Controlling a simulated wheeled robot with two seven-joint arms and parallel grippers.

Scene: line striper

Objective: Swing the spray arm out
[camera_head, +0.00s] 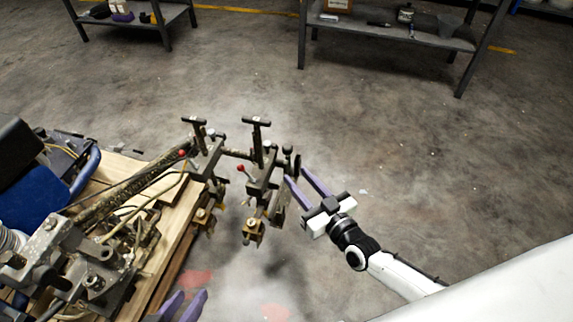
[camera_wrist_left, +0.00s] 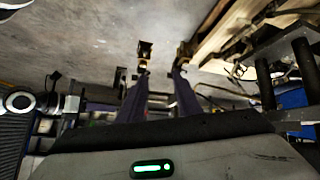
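The spray arm (camera_head: 232,153) is a dark bar with T-handled clamps, red-knobbed levers and brass nozzle blocks (camera_head: 253,232). It reaches from the line striper (camera_head: 120,200) at the left out over the floor. My right gripper (camera_head: 296,174) is just right of the outer clamp, its two purple fingers apart with floor showing between them. Whether a finger touches the clamp is unclear. My left gripper (camera_head: 188,296) is at the bottom edge, below the striper's wooden deck, fingers apart and empty. In the left wrist view its fingers (camera_wrist_left: 158,88) point towards the nozzle blocks (camera_wrist_left: 145,50).
A grey metal workbench (camera_head: 390,32) stands at the back right and another (camera_head: 135,20) at the back left. The concrete floor between them and the spray arm is clear. Hoses and a blue part (camera_head: 40,195) crowd the striper's deck.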

